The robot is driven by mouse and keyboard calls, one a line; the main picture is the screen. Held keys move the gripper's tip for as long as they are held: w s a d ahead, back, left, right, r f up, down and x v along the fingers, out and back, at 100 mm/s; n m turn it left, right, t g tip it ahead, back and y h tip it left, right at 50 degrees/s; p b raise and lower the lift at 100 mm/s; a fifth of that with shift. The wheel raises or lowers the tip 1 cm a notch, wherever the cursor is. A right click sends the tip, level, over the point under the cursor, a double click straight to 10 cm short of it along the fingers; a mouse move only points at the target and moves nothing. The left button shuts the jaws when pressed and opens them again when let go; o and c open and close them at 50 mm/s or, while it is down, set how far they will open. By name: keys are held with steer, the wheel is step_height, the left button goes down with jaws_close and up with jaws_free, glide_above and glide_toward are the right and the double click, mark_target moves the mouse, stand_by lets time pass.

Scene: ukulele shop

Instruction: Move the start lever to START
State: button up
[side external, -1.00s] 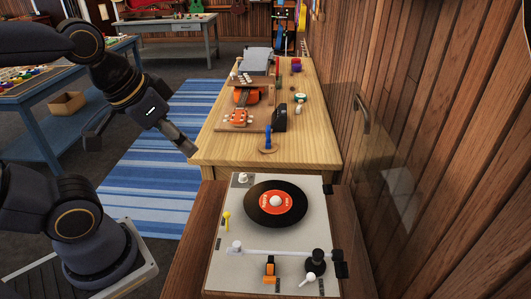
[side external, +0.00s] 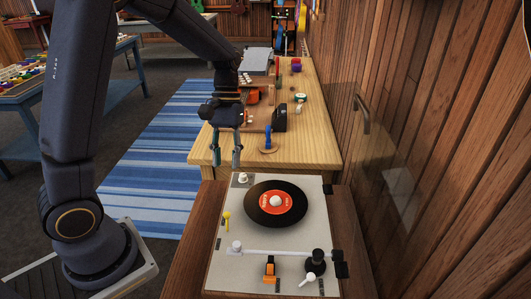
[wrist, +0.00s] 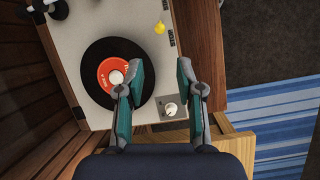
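A pale record player (side external: 222,262) holds a black record with a red label (side external: 275,204). A yellow lever (side external: 227,220) stands on its left edge; it also shows in the wrist view (wrist: 159,28). A white knob (side external: 242,178) sits at the far left corner and in the wrist view (wrist: 171,110). An orange-topped lever (side external: 269,268) and a white-tipped lever (side external: 308,279) are at the near edge. I cannot read which is the start lever. My gripper (side external: 227,160) points down, open and empty, above the far left corner. In the wrist view its fingers (wrist: 160,75) are apart.
A tonearm (side external: 275,252) crosses the near part of the deck. Behind is a wooden workbench (side external: 310,150) with an orange ukulele (side external: 253,97), a blue stand (side external: 267,140) and tape rolls. A wooden wall (side external: 430,150) closes the right side.

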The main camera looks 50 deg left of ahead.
mark_target(226, 217)
steer(key=x, duration=1.6)
steer(key=shift+d+f, duration=0.15)
jaws_close()
